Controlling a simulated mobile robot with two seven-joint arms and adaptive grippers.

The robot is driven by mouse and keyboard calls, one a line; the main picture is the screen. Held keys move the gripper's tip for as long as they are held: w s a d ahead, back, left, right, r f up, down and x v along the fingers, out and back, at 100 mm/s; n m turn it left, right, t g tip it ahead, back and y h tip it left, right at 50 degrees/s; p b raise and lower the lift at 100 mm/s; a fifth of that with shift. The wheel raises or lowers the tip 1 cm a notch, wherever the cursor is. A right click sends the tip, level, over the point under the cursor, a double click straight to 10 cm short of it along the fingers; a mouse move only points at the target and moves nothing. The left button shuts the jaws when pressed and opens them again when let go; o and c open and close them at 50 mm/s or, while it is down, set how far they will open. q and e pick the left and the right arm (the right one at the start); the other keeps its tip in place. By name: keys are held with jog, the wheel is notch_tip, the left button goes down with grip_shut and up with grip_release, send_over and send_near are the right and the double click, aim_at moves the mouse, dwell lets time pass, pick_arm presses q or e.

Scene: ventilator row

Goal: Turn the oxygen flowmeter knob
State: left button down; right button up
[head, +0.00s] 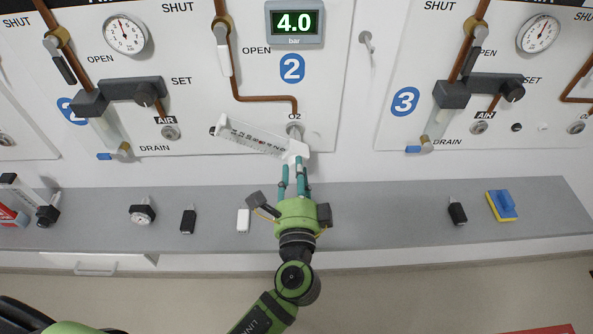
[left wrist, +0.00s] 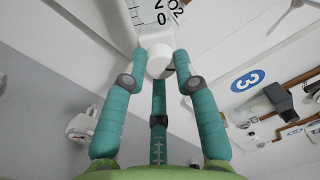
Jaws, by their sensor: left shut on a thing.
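The oxygen flowmeter (head: 255,138) is a white body with a printed scale, in front of the panel beside the O2 outlet (head: 294,128). In the head view its scale runs slanting to the left. In the left wrist view the lower end of the scale (left wrist: 158,14) shows numbers 0 and 2. The white knob (left wrist: 159,62) is at its lower end, between my teal fingers. My left gripper (head: 296,166) comes up from below and is shut on the knob, which its fingers partly hide in the head view. My right gripper is not in view.
A grey shelf (head: 370,215) runs below the panel, carrying a gauge (head: 142,213), small black and white items, and a blue-yellow sponge (head: 502,205). Copper pipes, levers and AIR outlets flank the flowmeter. A display (head: 294,23) reads 4.0 bar.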

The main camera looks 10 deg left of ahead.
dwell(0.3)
pick_arm(q)
jog(key=c, duration=1)
grip_release()
jog(key=shift+a, duration=0.1)
jog(key=shift+o, duration=0.2)
jog(key=v, duration=1.2)
